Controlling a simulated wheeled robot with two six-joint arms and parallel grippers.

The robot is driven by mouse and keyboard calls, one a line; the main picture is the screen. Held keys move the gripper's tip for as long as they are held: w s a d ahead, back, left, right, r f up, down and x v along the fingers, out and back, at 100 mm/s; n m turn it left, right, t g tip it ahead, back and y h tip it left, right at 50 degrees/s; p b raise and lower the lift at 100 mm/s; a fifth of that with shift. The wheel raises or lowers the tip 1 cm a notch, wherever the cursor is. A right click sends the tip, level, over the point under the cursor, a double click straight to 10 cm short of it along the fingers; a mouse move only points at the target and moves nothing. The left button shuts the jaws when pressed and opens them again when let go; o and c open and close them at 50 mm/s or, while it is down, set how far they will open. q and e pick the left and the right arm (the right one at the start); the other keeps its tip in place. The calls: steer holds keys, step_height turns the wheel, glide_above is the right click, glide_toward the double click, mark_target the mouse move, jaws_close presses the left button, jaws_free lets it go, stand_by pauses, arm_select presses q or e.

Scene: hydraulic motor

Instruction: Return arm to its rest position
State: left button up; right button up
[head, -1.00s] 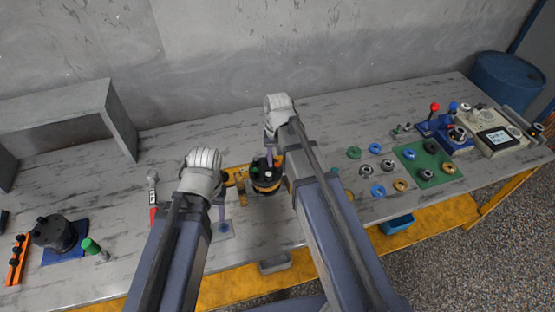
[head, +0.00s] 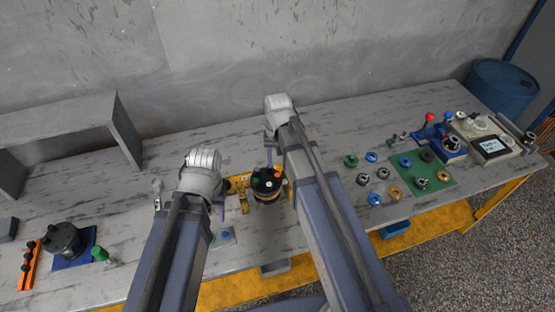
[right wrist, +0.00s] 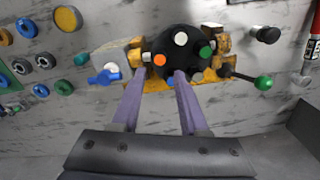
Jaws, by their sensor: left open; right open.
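The black motor (head: 267,190) with coloured plugs on top stands in a yellow fixture (head: 239,183) on the bench. In the right wrist view the motor (right wrist: 180,50) lies beyond my fingers. My right gripper (head: 269,155) is over the bench, just behind the motor in the head view. Its two purple fingers (right wrist: 158,88) are apart with nothing clearly held between them. My left gripper (head: 222,205) is open, left of the motor and close to the yellow fixture. Its fingers are mostly hidden by its wrist and arm. Both arms reach forward over the bench.
Several rings and bearings and a green mat (head: 440,182) lie to the right, near a blue lever press (head: 440,138) and a device with a screen (head: 490,147). A second black motor (head: 63,238) and a grey shelf (head: 125,130) are on the left. A wall stands behind.

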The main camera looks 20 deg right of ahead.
arm_select(q)
steer(key=shift+r, duration=0.15)
arm_select(e)
steer(key=shift+r, duration=0.15)
arm_select(q)
step_height(320, 180, down, 6)
steer(key=b, duration=0.6)
arm_select(e)
steer(key=s+a+f+n, duration=0.3)
steer(key=s+a, duration=0.2)
steer(key=s, duration=0.2)
steer(key=s+a+f+n+h, duration=0.1)
steer(key=s+a+f+n, duration=0.2)
steer(key=s+a, duration=0.2)
steer(key=shift+s+a+n, duration=0.25)
steer(key=shift+s+n, duration=0.05)
steer(key=shift+s, duration=0.9)
